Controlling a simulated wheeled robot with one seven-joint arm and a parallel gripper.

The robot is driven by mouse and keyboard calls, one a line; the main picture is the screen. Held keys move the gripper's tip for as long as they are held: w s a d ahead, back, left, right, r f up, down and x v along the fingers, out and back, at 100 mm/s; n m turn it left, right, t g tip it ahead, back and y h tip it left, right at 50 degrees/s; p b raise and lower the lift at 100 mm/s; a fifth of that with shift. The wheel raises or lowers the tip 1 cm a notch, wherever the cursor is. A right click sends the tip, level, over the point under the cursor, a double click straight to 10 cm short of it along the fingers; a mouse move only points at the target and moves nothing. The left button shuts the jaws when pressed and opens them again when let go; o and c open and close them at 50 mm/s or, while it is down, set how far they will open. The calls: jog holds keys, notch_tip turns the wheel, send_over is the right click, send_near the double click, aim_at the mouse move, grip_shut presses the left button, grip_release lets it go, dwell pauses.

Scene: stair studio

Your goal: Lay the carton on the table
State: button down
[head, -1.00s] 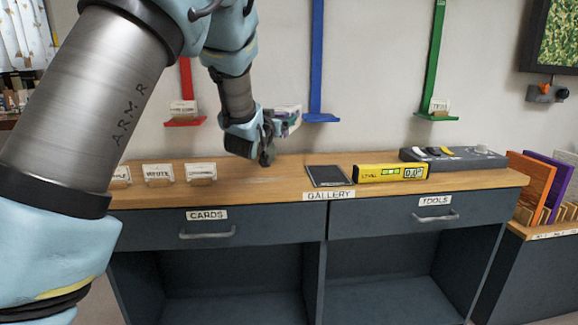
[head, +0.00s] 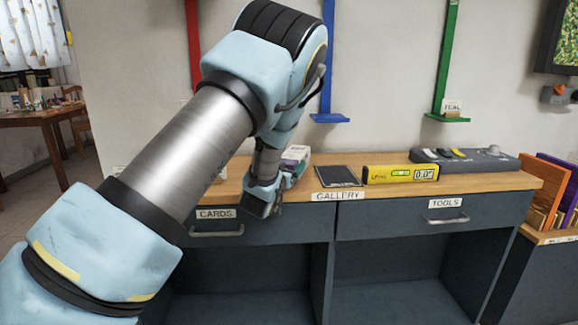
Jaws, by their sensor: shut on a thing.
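My gripper (head: 284,180) is low over the front edge of the wooden counter top, left of the dark tablet. It is shut on a small carton (head: 296,154), white on top with purple below. Most of the carton is hidden behind my gripper and wrist. I cannot tell whether the carton touches the counter top. A brown wooden table (head: 38,116) stands far back at the left, with several small things on it.
The wooden counter (head: 470,183) bears a dark tablet (head: 338,176), a yellow level (head: 400,173) and a grey console (head: 464,160). Drawers are below. Red, blue (head: 326,70) and green (head: 444,70) wall brackets stand behind. My arm covers the counter's left part.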

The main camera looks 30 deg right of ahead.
jog(key=shift+r, duration=0.1)
jog(key=shift+c, duration=1.4)
grip_release()
jog(key=shift+f, duration=0.25)
jog(key=shift+o, duration=1.4)
jog(key=shift+r, duration=0.15)
